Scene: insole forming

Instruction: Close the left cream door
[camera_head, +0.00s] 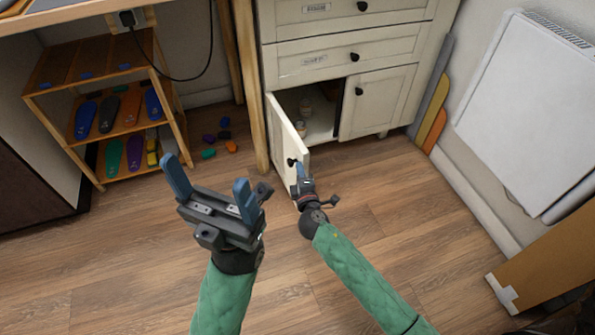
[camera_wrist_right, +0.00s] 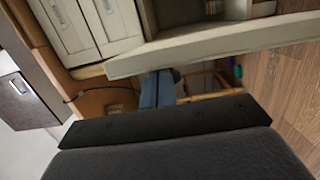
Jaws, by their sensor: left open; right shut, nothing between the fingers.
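The left cream door (camera_head: 283,142) of the cream cabinet (camera_head: 345,50) stands open, swung out toward me, with a dark round knob (camera_head: 292,162) near its free edge. Small jars (camera_head: 301,127) show inside the cabinet. My right gripper (camera_head: 300,172) is shut and empty, with its fingertips at the door's free edge near the knob; I cannot tell if they touch. In the right wrist view the blue fingers (camera_wrist_right: 157,88) are beside the door's edge (camera_wrist_right: 215,47). My left gripper (camera_head: 208,178) is open and empty, left of the door above the floor.
The right cream door (camera_head: 377,101) is shut. A wooden shelf (camera_head: 65,88) with several coloured insoles stands at the left. Several small coloured pieces (camera_head: 231,146) lie on the floor beside it. Boards (camera_head: 434,105) lean at the right wall. The floor before the cabinet is clear.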

